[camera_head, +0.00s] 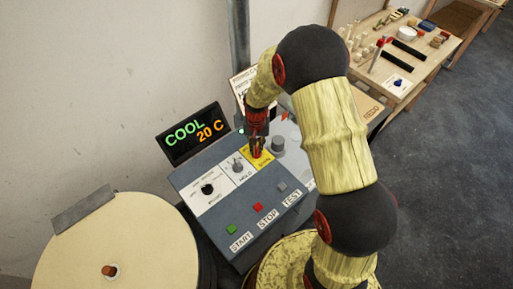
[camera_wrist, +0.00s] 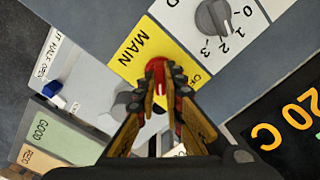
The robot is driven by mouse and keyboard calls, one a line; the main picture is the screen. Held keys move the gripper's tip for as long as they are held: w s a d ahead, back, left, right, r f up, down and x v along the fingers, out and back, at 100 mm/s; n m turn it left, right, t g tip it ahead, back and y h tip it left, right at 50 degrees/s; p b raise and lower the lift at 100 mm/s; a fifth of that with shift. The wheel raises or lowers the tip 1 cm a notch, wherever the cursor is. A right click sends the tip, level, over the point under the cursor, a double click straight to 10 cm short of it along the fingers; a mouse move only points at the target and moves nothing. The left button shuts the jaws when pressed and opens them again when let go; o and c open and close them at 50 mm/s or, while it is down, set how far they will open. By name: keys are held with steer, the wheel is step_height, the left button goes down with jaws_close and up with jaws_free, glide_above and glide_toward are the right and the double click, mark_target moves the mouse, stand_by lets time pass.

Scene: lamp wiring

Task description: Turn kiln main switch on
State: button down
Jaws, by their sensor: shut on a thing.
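The kiln control panel (camera_head: 215,190) slopes in the middle of the head view. Its main switch has a red handle (camera_wrist: 155,69) on a yellow plate marked MAIN (camera_wrist: 134,50); the plate also shows in the head view (camera_head: 262,161). My gripper (camera_wrist: 164,82) is shut on the red handle, with its fingertips on either side of it. In the head view, my gripper (camera_head: 257,147) reaches down to the plate from above. The fingers hide part of the plate, and I cannot read the switch position.
A display (camera_head: 195,133) reads COOL 20 C. A numbered dial (camera_wrist: 213,18) and a grey knob (camera_head: 278,145) flank the yellow plate. Green START (camera_head: 232,229) and red STOP (camera_head: 257,207) buttons sit nearer. A round lid (camera_head: 115,245) is at left, a workbench (camera_head: 420,65) behind right.

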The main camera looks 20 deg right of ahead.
mark_target(257, 149)
steer(key=c, duration=1.9)
jaws_free()
step_height(257, 149, up, 12)
